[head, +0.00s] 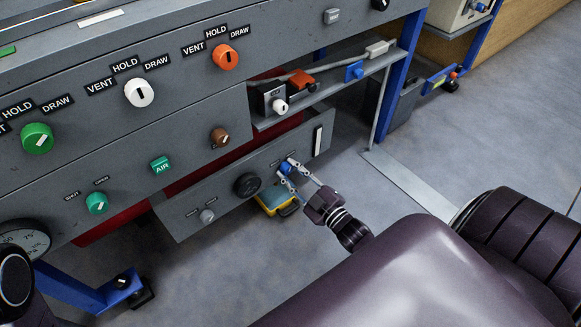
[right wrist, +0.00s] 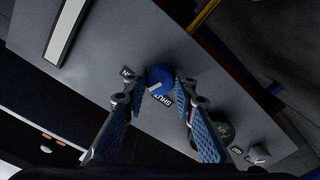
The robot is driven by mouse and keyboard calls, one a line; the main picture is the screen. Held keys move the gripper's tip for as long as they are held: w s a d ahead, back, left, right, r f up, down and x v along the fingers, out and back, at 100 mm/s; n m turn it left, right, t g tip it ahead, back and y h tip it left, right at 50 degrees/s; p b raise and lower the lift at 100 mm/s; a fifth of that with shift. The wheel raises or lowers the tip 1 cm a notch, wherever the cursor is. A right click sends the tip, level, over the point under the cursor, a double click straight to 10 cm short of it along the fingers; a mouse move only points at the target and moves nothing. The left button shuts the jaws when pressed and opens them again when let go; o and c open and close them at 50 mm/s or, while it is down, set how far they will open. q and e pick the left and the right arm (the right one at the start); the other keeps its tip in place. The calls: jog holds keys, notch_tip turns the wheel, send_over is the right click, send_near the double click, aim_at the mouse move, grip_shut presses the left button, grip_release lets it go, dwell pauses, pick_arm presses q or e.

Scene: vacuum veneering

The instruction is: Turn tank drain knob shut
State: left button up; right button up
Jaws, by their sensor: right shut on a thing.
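A small round blue knob (head: 285,168) sits on the low grey panel, near its right end. The blue knob (right wrist: 160,79) also shows in the right wrist view, with a white pointer mark and a SHUT label beside it. The pointer lies toward the side between SHUT and a second, partly hidden label. My right gripper (head: 288,171) is at the panel with its fingers on either side of the blue knob, shut on it. In the right wrist view its fingertips (right wrist: 158,88) flank the knob. My left gripper is out of view.
A yellow and blue case (head: 277,199) lies on the floor just below. A shelf (head: 340,80) with small devices is above. Open floor (head: 400,215) lies to the right.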

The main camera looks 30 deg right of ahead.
jog(key=n+p, duration=0.1)
jog(key=n, duration=0.5)
jog(key=shift+p, duration=0.35)
jog(key=n, duration=0.6)
jog(key=shift+f+n, duration=0.1)
jog(key=shift+n, duration=0.3)
jog(key=o, duration=1.2)
jog(key=shift+c, duration=0.2)
jog(key=s+d, duration=0.1)
jog(key=s, duration=1.1)
